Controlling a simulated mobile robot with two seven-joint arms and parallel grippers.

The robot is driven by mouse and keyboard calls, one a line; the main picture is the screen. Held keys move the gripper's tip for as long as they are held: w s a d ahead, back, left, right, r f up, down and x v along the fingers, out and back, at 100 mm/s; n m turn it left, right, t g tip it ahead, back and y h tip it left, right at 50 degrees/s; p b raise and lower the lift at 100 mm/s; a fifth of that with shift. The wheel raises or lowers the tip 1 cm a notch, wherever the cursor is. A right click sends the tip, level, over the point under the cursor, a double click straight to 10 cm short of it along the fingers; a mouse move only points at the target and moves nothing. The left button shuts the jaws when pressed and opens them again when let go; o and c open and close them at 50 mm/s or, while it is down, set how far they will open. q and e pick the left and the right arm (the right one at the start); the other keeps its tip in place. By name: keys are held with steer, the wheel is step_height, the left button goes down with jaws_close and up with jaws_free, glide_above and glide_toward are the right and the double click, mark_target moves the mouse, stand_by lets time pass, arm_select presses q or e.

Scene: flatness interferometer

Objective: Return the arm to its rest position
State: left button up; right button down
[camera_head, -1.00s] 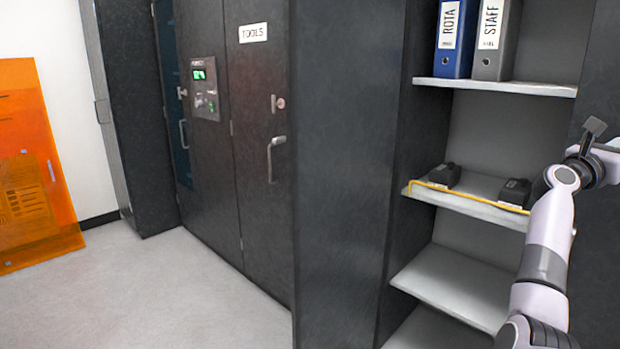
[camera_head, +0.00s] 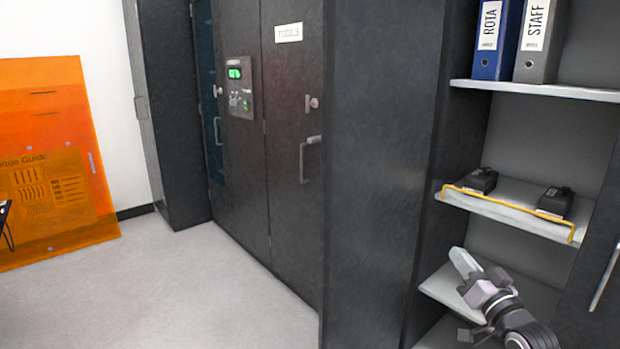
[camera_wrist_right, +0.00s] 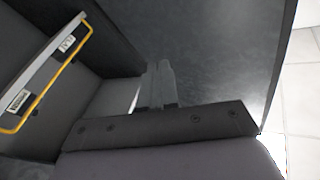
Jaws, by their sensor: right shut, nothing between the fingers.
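My right gripper (camera_head: 463,262) is low at the right in the head view, in front of the lower shelves of the open shelf unit. It is shut and empty. In the right wrist view its closed fingers (camera_wrist_right: 158,84) point toward a dark cabinet panel. My right arm comes up from the bottom right edge in the head view. My left gripper is not in view.
A shelf (camera_head: 475,205) with a yellow rail (camera_head: 500,207) holds two black devices (camera_head: 482,181). Binders (camera_head: 496,40) stand on the shelf above. A dark tools cabinet (camera_head: 290,150) stands left of centre. An orange panel (camera_head: 45,120) leans on the wall. The floor (camera_head: 190,295) at left is clear.

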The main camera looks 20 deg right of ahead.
steer(key=s+a+f+n+g+y, duration=0.25)
steer(key=s+a+f, duration=0.2)
steer(key=f, duration=0.35)
steer(key=s+a+f+n+g+y, duration=0.1)
steer(key=s+a+f+n+g, duration=0.3)
steer(key=f, duration=0.5)
steer(key=s+a+f+n+g, duration=0.25)
steer(key=s+a+f, duration=0.2)
steer(key=s, duration=0.25)
steer(key=s+a+f+n+g, duration=0.1)
steer(key=s+a+f+n, duration=0.25)
steer(key=s+f, duration=0.3)
steer(key=a+r+m+p, duration=0.4)
steer(key=a+m, duration=0.1)
steer(key=a, duration=0.5)
steer(key=shift+s+a+r, duration=0.2)
steer(key=shift+s+a, duration=0.05)
steer(key=shift+a, duration=0.15)
